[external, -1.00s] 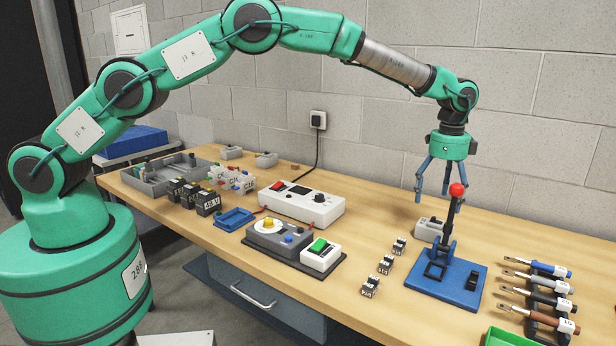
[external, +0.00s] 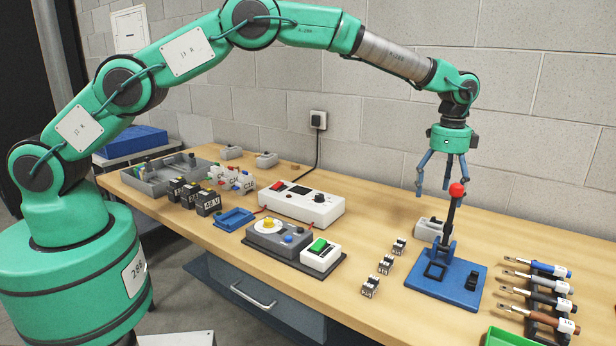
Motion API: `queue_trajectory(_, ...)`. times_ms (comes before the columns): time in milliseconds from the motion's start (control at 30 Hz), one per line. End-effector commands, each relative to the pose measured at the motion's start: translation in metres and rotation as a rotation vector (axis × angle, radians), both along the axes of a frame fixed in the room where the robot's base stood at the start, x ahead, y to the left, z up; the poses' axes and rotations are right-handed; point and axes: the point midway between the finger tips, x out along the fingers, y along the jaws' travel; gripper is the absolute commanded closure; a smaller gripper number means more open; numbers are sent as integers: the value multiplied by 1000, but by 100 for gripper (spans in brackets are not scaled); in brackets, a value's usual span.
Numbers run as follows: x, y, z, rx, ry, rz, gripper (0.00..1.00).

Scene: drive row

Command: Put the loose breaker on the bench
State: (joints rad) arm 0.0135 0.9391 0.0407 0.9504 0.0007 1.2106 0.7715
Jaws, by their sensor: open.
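My gripper (external: 441,190) hangs pointing down over the right part of the bench (external: 395,315). Its blue fingers are spread, and nothing shows between them. Several white blocks with coloured tops and black lettering (external: 233,178) stand in a group at the left of the bench; they look like breakers. A pale grey block (external: 428,230) sits below my gripper, partly hidden behind a blue lever stand (external: 450,285). I cannot tell which piece is the loose breaker.
The stand's red-knobbed lever (external: 456,191) rises close beside my fingers. Small terminal blocks (external: 385,264) lie left of the stand, and racked tools (external: 540,290) lie right. A white meter box (external: 300,204) and a button panel (external: 290,243) fill mid-bench. A grey tray (external: 160,178) stands far left.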

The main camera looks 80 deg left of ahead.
Motion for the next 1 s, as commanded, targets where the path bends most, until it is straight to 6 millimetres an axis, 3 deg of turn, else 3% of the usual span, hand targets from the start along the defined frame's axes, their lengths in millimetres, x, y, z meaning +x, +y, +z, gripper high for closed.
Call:
queue_trajectory(233,-7,0,21,-1,-12,15,16)
queue_trajectory(467,-30,2,74,-2,-43,62,16)
queue_trajectory(700,-72,3,143,-6,-86,130,16)
queue_trajectory(1000,-136,5,217,-16,-138,215,16)
